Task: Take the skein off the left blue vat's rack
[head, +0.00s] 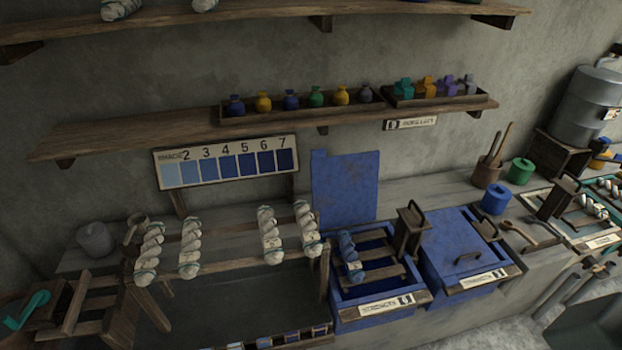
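The left blue vat (343,293) stands open, with its blue lid (346,188) upright behind it. A wooden rack (383,272) of slats lies across its opening. One twisted blue skein (350,256) hangs on the left side of this rack. A wooden block with a dark handle (410,230) stands at the vat's back right corner. Neither of my grippers is in view.
The right blue vat (470,250) is closed, close beside the left one. Several white skeins (270,234) hang on a wooden stand (230,266) to the left. A shelf (150,132) with small bottles and a numbered blue shade chart (228,163) are behind.

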